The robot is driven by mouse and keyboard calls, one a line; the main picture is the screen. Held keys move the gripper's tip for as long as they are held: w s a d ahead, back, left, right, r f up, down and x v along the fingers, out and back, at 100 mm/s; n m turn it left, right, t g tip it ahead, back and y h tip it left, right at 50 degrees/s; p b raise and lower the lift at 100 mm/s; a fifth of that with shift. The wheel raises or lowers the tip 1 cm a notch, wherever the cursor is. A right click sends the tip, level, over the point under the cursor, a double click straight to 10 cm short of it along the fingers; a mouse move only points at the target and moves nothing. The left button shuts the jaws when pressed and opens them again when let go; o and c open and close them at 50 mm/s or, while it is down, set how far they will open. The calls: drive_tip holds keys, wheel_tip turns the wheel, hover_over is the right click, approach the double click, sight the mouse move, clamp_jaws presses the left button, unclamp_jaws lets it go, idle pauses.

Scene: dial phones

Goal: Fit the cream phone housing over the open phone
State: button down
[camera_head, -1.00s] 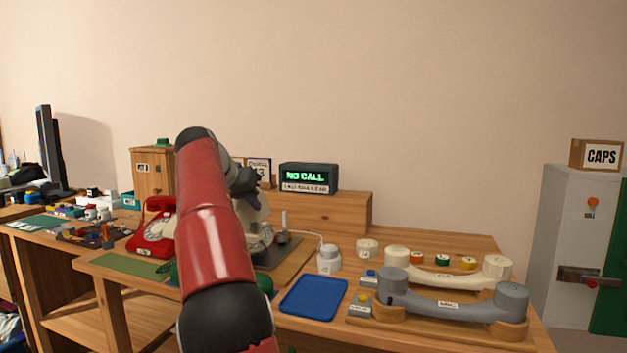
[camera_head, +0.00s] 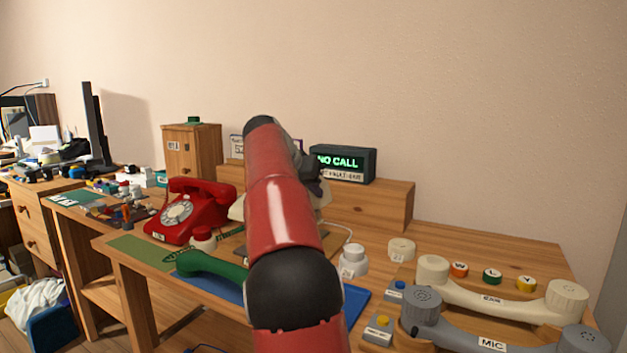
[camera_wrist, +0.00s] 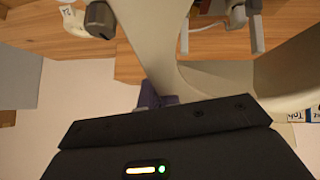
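The cream phone housing (camera_wrist: 160,45) fills much of the wrist view, close in front of my gripper (camera_wrist: 157,97). The purple fingertips meet its edge and appear closed on it. In the head view my red arm covers most of the housing; a pale edge (camera_head: 237,208) shows at its left. My gripper (camera_head: 312,178) is mostly hidden there too, in front of the wooden shelf. I cannot make out the open phone in the head view; my arm covers that area. Pale upright parts (camera_wrist: 240,17) show beyond the housing in the wrist view, but I cannot tell whether they belong to it.
A red dial phone (camera_head: 190,212) stands left of my arm. A green handset (camera_head: 212,267) lies in front, by the blue tray (camera_head: 355,303). A cream handset (camera_head: 490,300) and grey handset (camera_head: 500,338) rest at right. The NO CALL display (camera_head: 342,163) stands behind on the shelf (camera_head: 385,203).

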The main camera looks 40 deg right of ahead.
drive_tip(key=shift+f, duration=0.9)
wheel_tip(320, 180, down, 5)
drive_tip(key=b, duration=0.4)
drive_tip(key=shift+f+b, duration=0.2)
drive_tip(key=shift+b, duration=0.15)
drive_tip(key=shift+a, duration=0.2)
idle(0.7)
drive_tip(key=shift+s+f+b, duration=0.1)
drive_tip(key=shift+f+b, duration=0.55)
drive_tip(key=shift+f, duration=0.35)
idle(0.4)
drive_tip(key=c, duration=1.6)
unclamp_jaws()
drive_tip(key=shift+f, duration=0.1)
drive_tip(key=shift+o, duration=0.2)
drive_tip(key=v, duration=0.8)
drive_tip(key=shift+p, duration=0.4)
